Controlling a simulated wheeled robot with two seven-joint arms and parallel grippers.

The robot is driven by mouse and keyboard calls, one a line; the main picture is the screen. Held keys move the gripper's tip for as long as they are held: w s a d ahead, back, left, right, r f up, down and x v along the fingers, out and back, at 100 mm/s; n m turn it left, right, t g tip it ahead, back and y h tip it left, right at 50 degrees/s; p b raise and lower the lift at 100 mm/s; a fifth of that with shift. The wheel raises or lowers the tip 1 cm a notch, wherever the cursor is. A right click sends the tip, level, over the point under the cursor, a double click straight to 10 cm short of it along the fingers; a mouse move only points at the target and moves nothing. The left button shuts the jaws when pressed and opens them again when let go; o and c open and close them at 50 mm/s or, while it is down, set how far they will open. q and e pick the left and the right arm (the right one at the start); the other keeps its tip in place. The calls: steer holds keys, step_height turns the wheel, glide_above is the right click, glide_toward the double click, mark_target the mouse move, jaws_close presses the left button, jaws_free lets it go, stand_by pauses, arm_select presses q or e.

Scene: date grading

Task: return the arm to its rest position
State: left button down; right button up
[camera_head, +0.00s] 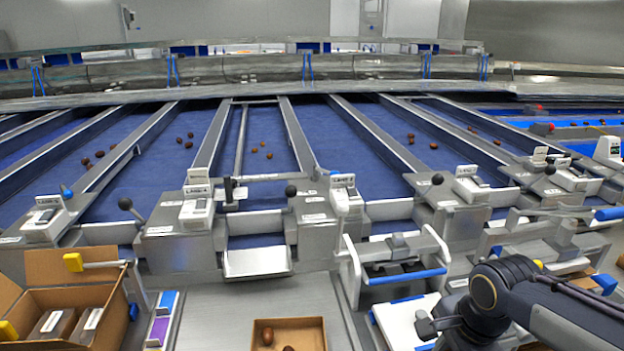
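My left arm and gripper are not in view.
Blue conveyor lanes (255,180) with scattered dates run away between metal rails. Lane gates with labels and black knobs line their near ends. An open cardboard box (50,270) with packs stands at lower left. A metal stand with a blue bar (405,277) stands left of my arm.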

steer(key=s+a+n+t+y, duration=0.3)
steer(key=s+a+n, duration=0.2)
steer(key=s+n, duration=0.6)
steer(key=shift+a+f+n, duration=0.15)
steer(key=shift+f+n, duration=0.25)
steer(key=shift+n, duration=1.2)
steer(key=shift+s, duration=0.1)
